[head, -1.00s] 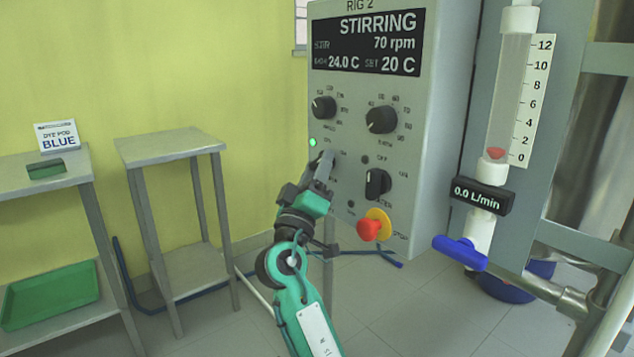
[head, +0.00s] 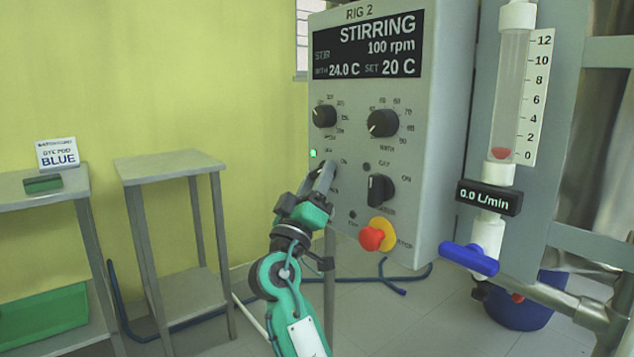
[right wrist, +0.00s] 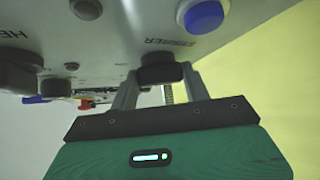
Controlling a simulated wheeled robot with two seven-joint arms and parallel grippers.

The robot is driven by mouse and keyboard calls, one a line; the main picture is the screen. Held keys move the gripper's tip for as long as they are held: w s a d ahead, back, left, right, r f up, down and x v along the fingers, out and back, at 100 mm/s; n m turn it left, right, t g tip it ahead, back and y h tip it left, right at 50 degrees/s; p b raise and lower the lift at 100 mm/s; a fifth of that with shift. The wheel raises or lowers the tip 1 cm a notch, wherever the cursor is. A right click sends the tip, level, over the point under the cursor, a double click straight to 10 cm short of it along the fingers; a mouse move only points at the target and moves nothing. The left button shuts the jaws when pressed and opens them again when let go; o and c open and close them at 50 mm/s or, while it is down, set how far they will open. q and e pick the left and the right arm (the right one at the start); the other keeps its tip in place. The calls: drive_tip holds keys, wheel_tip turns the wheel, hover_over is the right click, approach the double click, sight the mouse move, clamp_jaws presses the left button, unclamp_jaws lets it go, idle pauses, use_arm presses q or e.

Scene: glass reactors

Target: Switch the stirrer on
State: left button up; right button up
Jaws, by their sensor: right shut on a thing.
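The grey control box (head: 440,190) marked RIG 2 has a display (head: 368,47) reading STIRRING, 100 rpm, 24.0 C and set 20 C. A small green lamp (head: 313,153) is lit on its left side. My right gripper (head: 325,172) is at the panel's lower left, just below the lamp. In the right wrist view its fingers are on either side of a black stirrer knob (right wrist: 162,69), shut on it, beside an upside-down label that seems to read STIRRER. In the head view the gripper hides this knob. My left gripper is not in view.
Two upper dials, left (head: 324,116) and right (head: 383,123), a lower switch (head: 379,190) and a red stop button (head: 371,239) are near the gripper. A flow tube (head: 508,95) with a blue valve (head: 469,259) stands right. A grey side table (head: 168,166) stands left.

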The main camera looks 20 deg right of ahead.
drive_tip(key=shift+f, duration=0.1)
drive_tip(key=o, duration=1)
drive_tip(key=shift+c, duration=0.2)
drive_tip(key=p+v, duration=0.1)
drive_tip(key=v, duration=1.2)
drive_tip(key=shift+s+a+f, duration=0.2)
drive_tip(key=shift+a+f, duration=0.05)
